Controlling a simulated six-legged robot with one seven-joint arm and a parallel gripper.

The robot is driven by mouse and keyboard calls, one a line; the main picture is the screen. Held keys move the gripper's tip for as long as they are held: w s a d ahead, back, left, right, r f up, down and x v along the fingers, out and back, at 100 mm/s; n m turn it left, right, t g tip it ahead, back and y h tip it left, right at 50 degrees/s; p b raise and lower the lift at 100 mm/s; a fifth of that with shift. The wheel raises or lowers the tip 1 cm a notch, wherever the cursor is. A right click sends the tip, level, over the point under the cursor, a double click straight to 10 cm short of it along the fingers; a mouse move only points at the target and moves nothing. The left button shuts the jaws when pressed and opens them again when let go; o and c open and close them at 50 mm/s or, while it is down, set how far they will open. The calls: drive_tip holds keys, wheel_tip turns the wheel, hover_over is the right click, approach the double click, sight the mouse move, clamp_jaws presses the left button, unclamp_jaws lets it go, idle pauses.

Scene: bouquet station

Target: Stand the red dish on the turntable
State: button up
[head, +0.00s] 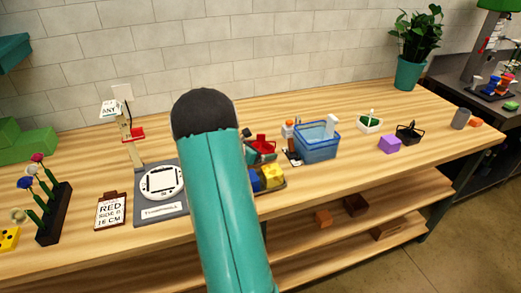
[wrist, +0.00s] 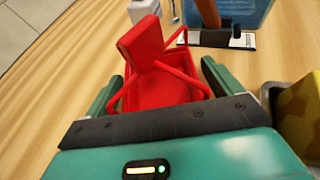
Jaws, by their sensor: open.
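The red dish (wrist: 160,92) is a shallow square tray with red bars rising to a flat red top piece. In the wrist view it lies between the fingers of my open gripper (wrist: 162,88), one finger on each side. I cannot tell whether either finger touches it. In the head view the red dish (head: 263,142) shows just right of my arm, partly hidden. The turntable (head: 153,196) is a white disc with a dark-outlined square on top, on a grey base left of my arm. The square is empty.
A blue bin (head: 318,151) stands right of the dish, with an orange-handled item (wrist: 208,14) beside it. A yellow block (wrist: 302,108) is close to my gripper's right. A card marked RED (head: 111,212) and a stand with a red plate (head: 134,134) flank the turntable.

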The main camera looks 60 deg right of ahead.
drive_tip(key=shift+r, duration=0.2)
drive_tip(key=v, duration=1.2)
drive_tip(key=shift+w+r, duration=0.1)
drive_tip(key=shift+w, duration=0.15)
drive_tip(key=w+a+r+n+t+y, duration=0.2)
drive_tip(key=w+a+r+n+t, duration=1.1)
drive_tip(key=w+n, duration=0.4)
drive_tip(key=w+a+r+n+t+y, duration=0.1)
drive_tip(key=a+r+n+t+y, duration=0.25)
drive_tip(key=a+n, duration=0.85)
drive_tip(key=s+a+n+y, duration=0.3)
drive_tip(key=a+n, duration=0.4)
drive_tip(key=a, duration=0.1)
drive_tip(key=s+a+n+y, duration=0.3)
drive_tip(key=a+n+y, duration=0.1)
drive_tip(key=a+n, duration=0.4)
drive_tip(key=s+a+f+n+g, duration=0.1)
drive_tip(key=s+a+n+g, duration=0.2)
drive_tip(key=s+n, duration=0.4)
drive_tip(key=s+a+f+n+g, duration=0.2)
drive_tip(key=s+a+n+g, duration=0.1)
drive_tip(key=s+n, duration=0.4)
drive_tip(key=s, duration=0.3)
drive_tip(key=shift+a+n, duration=0.25)
drive_tip(key=shift+n, duration=0.05)
